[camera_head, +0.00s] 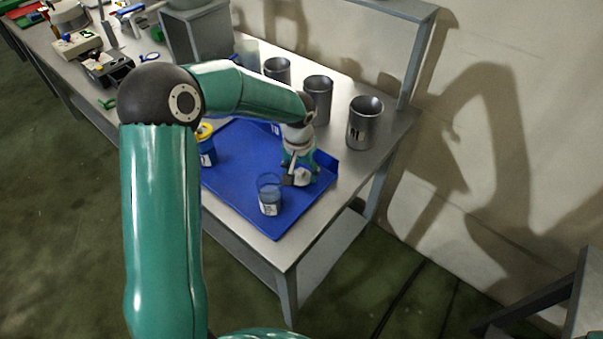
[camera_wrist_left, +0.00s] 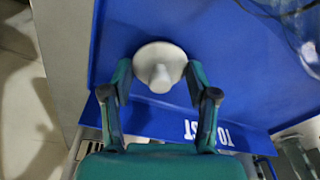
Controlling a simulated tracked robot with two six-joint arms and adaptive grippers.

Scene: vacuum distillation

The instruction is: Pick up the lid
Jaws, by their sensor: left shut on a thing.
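In the head view my left gripper (camera_head: 300,178) is low at the right part of the blue tray (camera_head: 235,178). The lid is mostly hidden there by the gripper. I cannot tell whether the lid touches the tray. My right gripper is not in view.
Several metal cans (camera_head: 364,124) stand behind the tray. The grey table (camera_head: 336,190) ends just right of it.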

